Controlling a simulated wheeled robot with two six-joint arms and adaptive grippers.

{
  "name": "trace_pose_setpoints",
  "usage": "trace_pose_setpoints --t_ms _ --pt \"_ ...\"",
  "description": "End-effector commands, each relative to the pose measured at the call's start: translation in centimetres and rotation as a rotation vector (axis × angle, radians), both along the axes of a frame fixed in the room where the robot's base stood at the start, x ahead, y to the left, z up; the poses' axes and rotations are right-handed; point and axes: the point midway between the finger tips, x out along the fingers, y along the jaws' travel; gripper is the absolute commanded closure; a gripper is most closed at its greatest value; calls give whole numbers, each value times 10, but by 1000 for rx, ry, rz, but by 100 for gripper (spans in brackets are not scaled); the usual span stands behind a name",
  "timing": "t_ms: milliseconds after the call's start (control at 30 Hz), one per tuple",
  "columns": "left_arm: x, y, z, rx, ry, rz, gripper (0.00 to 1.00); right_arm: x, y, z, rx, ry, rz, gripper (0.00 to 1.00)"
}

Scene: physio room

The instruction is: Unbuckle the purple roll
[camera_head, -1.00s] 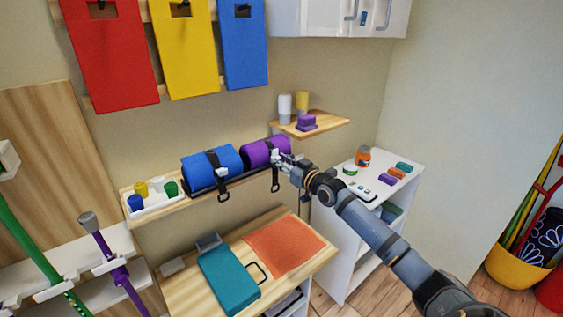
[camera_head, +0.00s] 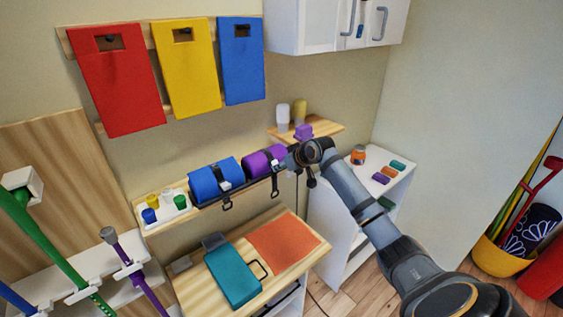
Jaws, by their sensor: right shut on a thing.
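The purple roll (camera_head: 256,165) lies on the wall shelf, to the right of the blue roll (camera_head: 208,183). A dark strap (camera_head: 277,176) with a buckle goes around the purple roll near its right end, and a ring end hangs below the shelf edge. My right gripper (camera_head: 289,161) is at the right end of the purple roll, by the strap. It is shut on what looks like the buckle of this strap; my wrist hides the fingertips. The blue roll has its own dark strap with a hanging ring. My left gripper is out of view.
A white tray (camera_head: 168,217) with small coloured cups sits left of the rolls. A small shelf (camera_head: 327,131) with bottles and purple blocks is behind my wrist. Below is a wooden table (camera_head: 196,287) with a teal case and an orange mat. A white cabinet hangs above.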

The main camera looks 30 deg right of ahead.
Motion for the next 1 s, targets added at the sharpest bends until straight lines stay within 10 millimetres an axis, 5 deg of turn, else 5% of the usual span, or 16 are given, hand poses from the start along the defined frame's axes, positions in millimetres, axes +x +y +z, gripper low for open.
trace_pose_setpoints --t_ms 500,1000 --pt "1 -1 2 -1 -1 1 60 8 3 21 -32 473 3 100" --pt "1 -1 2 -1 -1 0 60 12 2 26 -51 670 2 100"
